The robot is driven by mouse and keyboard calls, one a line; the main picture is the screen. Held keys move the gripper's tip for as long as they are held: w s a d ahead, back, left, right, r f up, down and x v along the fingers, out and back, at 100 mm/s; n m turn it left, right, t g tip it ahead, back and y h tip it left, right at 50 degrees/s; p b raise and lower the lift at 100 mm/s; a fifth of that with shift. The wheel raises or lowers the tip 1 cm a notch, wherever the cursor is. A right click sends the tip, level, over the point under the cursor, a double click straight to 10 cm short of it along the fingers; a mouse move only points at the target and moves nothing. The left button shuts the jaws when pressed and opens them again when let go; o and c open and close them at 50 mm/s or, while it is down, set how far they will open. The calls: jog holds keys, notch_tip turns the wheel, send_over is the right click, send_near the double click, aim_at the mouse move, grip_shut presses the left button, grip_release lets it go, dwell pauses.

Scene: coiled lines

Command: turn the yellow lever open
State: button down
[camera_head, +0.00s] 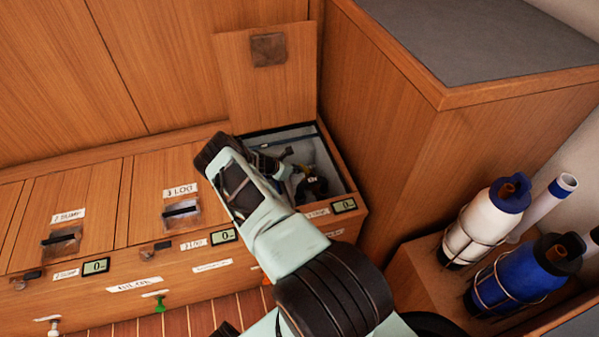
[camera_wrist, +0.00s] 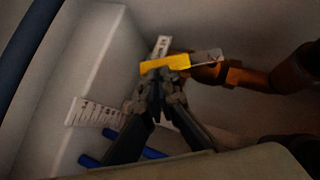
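The yellow lever (camera_wrist: 168,63) lies across a pipe fitting inside an open compartment, seen in the wrist view. Its right end looks pale or metallic. My gripper (camera_wrist: 160,77) points at the lever, with its two fingertips drawn together right at the lever's near edge. Whether the lever is pinched between the fingertips or only touched is unclear in the dim view. In the head view my gripper (camera_head: 268,163) reaches into the open compartment (camera_head: 338,172) at the right end of the bench. The lever is not clearly visible there.
Copper-brown pipes (camera_wrist: 295,72) run right of the lever, and blue lines (camera_wrist: 120,145) lie below left. The raised wooden lid (camera_head: 240,75) stands behind the compartment. A tall cabinet (camera_head: 405,130) borders it on the right. Closed lids (camera_head: 160,200) lie left.

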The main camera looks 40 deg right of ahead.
jog(key=shift+w+d+f, duration=0.1)
jog(key=shift+w+d+b, duration=0.2)
jog(key=shift+d+b, duration=0.2)
jog(key=shift+d, duration=0.25)
jog(key=shift+w+d+b, duration=0.15)
jog(key=shift+d+b, duration=0.2)
jog(key=shift+d, duration=0.3)
